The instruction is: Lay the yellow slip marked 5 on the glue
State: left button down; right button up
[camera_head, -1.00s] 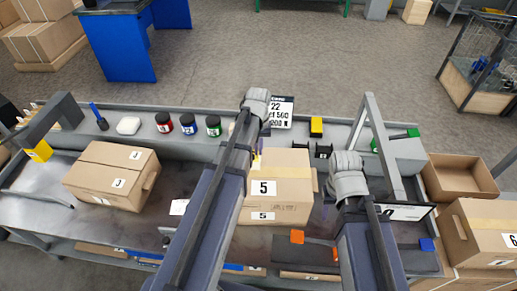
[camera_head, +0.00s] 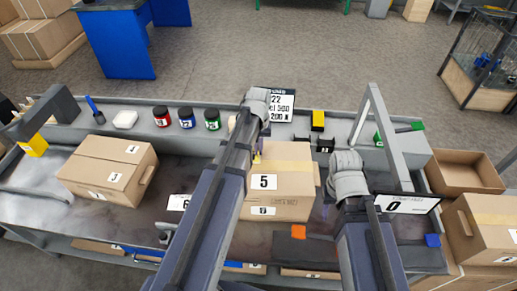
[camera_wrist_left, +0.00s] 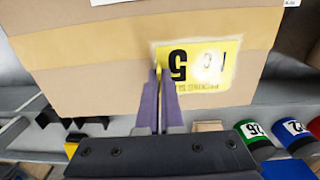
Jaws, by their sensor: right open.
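The yellow slip marked 5 (camera_wrist_left: 192,75) lies at the face of a cardboard box in the left wrist view, its print upside down, with a bright white glare on it. The box, labelled 5, (camera_head: 280,195) stands mid-bench in the head view. My left gripper (camera_wrist_left: 162,75) has its purple fingers close together at the slip's left edge, with a bit of yellow between the tips. The left gripper (camera_head: 257,152) is largely hidden by its arm in the head view. The glue cannot be told apart from the slip. My right gripper (camera_head: 326,200) is open, partly hidden beside the box's right side.
A box marked 3 (camera_head: 108,170) stands to the left. Red, blue and green jars (camera_head: 186,118) stand along the back shelf. A grey frame (camera_head: 378,140) and a display reading 0 (camera_head: 405,203) are to the right.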

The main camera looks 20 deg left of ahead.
dwell(0.4)
pick_arm(q)
jog(key=c, duration=1)
grip_release()
jog(key=shift+r, duration=0.1)
notch_tip(320, 180, up, 8)
jog(key=p, duration=0.8)
jog(key=shift+f, duration=0.2)
jog(key=shift+s+f, duration=0.1)
jog(key=shift+s, duration=0.05)
